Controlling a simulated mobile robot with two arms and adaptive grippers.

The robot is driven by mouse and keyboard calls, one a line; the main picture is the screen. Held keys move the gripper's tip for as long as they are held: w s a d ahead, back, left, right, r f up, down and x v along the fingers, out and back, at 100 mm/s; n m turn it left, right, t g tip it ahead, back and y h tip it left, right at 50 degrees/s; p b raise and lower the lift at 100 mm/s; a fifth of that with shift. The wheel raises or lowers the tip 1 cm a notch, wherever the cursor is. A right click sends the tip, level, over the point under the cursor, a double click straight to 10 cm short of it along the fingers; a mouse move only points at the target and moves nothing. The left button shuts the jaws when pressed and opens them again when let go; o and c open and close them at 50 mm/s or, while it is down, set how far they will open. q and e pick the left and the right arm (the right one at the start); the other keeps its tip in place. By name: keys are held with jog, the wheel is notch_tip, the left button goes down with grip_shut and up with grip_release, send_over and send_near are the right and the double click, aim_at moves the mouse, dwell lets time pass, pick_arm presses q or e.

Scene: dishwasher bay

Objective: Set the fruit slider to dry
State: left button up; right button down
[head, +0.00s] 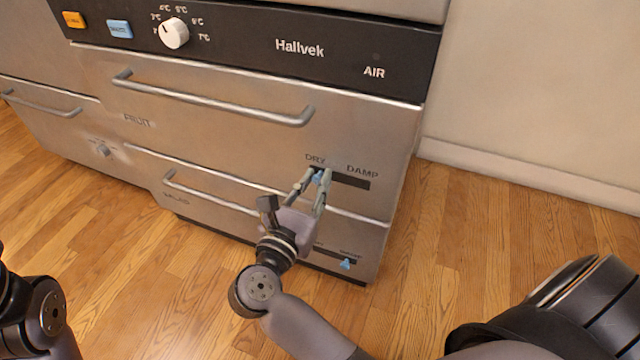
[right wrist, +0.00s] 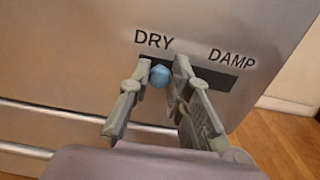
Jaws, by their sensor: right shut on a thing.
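The fruit slider is a small blue knob (right wrist: 160,75) in a dark horizontal slot (head: 350,180) on the upper drawer marked FRUIT. The slot has DRY printed above its left end and DAMP above its right end. The knob sits at the left, DRY end; in the head view the knob (head: 318,177) shows between the fingertips. My right gripper (head: 321,174) is shut on the knob, and its fingers (right wrist: 162,70) stand on either side of it in the right wrist view. Part of my left arm shows at the lower left of the head view, but its gripper does not.
A lower drawer has a similar slot with a blue knob (head: 346,264) at its right end. Bar handles (head: 210,100) stick out from the drawers. A black panel (head: 250,45) with a white dial (head: 173,33) runs above. Wood floor (head: 500,220) is open at the right.

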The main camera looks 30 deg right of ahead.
jog(key=c, duration=1.5)
grip_release()
jog(key=shift+w+a, duration=0.2)
jog(key=shift+o, duration=0.2)
